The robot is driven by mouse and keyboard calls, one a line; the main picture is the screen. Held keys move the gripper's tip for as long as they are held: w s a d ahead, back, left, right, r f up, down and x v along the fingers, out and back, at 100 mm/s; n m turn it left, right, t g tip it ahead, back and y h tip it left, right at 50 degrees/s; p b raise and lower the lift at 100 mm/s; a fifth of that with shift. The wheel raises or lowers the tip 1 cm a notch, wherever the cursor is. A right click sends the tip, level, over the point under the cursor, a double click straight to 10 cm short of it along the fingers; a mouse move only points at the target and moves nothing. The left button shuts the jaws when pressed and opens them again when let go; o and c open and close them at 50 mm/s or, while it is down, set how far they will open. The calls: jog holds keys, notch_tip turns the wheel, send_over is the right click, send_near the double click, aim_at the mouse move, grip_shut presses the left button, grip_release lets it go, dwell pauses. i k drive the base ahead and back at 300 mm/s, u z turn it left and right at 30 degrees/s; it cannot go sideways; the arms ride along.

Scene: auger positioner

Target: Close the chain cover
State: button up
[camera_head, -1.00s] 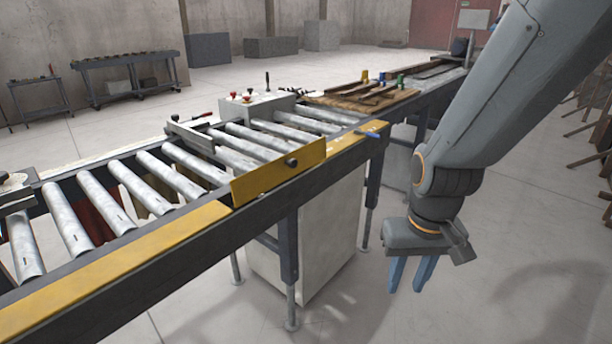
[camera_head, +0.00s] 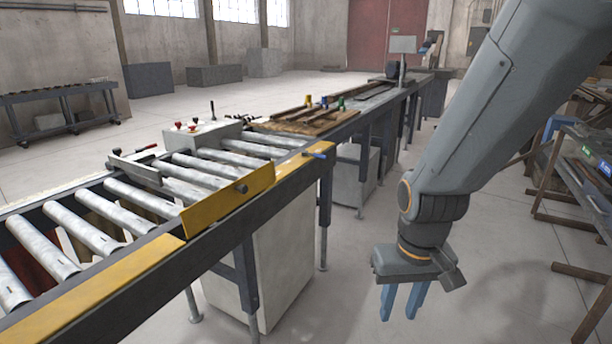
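The chain cover (camera_head: 228,206) is a yellow panel with a dark round knob (camera_head: 242,188). It stands tilted up along the near side of the roller conveyor, above the line of the flat yellow strips beside it. My gripper (camera_head: 398,316) hangs pointing down at the right, over the floor and well apart from the cover. Its two blue fingers are spread with a gap between them, and nothing is held. The hinge side of the cover is too small to make out.
The roller conveyor (camera_head: 125,194) runs from the lower left to the back. A blue-handled part (camera_head: 316,155) sits on its rail just past the cover. A cluttered rack (camera_head: 585,160) stands at the right. The floor between conveyor and rack is mostly clear.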

aim_at(201, 215)
jog(key=z, duration=0.1)
jog(key=k, duration=0.3)
jog(key=z, duration=0.75)
jog(key=i, duration=1.15)
jog(key=u, duration=1.1)
jog(key=i, duration=0.75)
jog(key=u, duration=0.85)
